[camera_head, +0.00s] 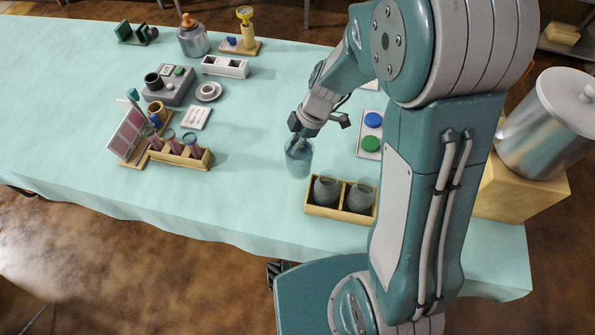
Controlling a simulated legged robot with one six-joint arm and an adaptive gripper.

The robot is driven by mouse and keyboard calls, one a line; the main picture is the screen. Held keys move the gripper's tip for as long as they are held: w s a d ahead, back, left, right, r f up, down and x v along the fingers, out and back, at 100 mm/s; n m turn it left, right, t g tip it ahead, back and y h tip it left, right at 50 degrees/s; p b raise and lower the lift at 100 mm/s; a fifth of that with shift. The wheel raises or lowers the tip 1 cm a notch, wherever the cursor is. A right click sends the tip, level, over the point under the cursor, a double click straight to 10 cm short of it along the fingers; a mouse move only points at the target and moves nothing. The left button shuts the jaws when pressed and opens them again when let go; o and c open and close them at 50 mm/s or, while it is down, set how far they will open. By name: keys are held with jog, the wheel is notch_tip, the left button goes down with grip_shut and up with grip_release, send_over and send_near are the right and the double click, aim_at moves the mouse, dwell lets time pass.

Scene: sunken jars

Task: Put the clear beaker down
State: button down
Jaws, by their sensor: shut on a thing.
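The clear beaker (299,160) is a see-through glass with a bluish tint, near the middle of the table, upright or nearly so. My gripper (299,138) is shut on its upper rim from above. I cannot tell whether the beaker's base touches the pale green tablecloth (250,190) or hangs just above it. The fingertips are small in this view and partly hidden by the gripper's body.
A wooden tray (338,213) with dark jars stands just right and in front of the beaker. A wooden rack (180,158) with pinkish flasks is to the left. A white panel (369,146) with blue and green discs lies right. Cloth left of the beaker is clear.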

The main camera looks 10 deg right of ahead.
notch_tip(320, 180, down, 8)
jog(key=shift+f, duration=0.1)
jog(key=c, duration=0.8)
grip_release()
jog(key=v, duration=1.2)
jog(key=s+d+r+m+t+h, duration=0.2)
jog(key=s+d+r+m+t, duration=0.1)
jog(key=s+r+m, duration=0.5)
jog(key=s+d+r+m+t+h, duration=0.2)
jog(key=s+r+m+t, duration=0.1)
jog(key=s+r+m, duration=0.5)
jog(key=shift+d+r+m+t, duration=0.4)
jog(key=shift+r+m, duration=0.95)
jog(key=shift+m, duration=0.65)
